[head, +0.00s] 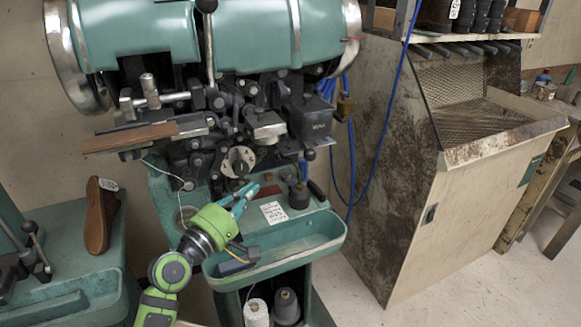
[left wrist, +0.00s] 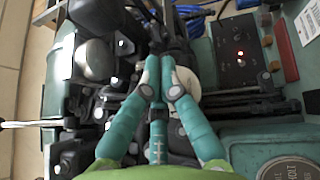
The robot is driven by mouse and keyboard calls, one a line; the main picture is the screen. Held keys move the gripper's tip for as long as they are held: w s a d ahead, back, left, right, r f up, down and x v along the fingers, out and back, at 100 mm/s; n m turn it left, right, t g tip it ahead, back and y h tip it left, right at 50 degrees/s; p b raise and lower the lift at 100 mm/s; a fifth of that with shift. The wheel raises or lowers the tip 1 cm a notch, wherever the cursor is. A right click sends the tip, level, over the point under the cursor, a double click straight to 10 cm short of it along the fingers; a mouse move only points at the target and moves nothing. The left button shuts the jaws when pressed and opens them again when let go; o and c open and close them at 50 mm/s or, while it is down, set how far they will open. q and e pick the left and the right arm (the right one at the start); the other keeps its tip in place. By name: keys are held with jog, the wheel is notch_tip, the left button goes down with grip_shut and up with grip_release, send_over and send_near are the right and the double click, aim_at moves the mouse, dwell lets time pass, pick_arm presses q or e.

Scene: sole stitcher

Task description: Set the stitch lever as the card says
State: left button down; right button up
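The printed card (head: 273,212) lies on the green machine base; a corner of it shows in the left wrist view (left wrist: 308,20). A round dial with a dark pointer knob (head: 238,160) is on the machine front above my left gripper. A long lever with a black ball (head: 207,5) rises at the top, and a short black-ended lever (head: 315,190) is at the right; I cannot tell which is the stitch lever. My left gripper (head: 245,193) is apart from the dial, below it. In the left wrist view its teal fingertips (left wrist: 161,68) meet with nothing visible between them. My right gripper is not in view.
A green trough (head: 285,250) rims the base front, with spools (head: 286,305) below. A red light (left wrist: 239,54) glows on a black box.

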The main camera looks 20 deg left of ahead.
pick_arm(q)
jog(key=d+p+x, duration=0.3)
jog(key=x, duration=0.9)
jog(key=shift+s, duration=0.35)
jog(key=shift+a, duration=0.1)
jog(key=shift+r, duration=0.1)
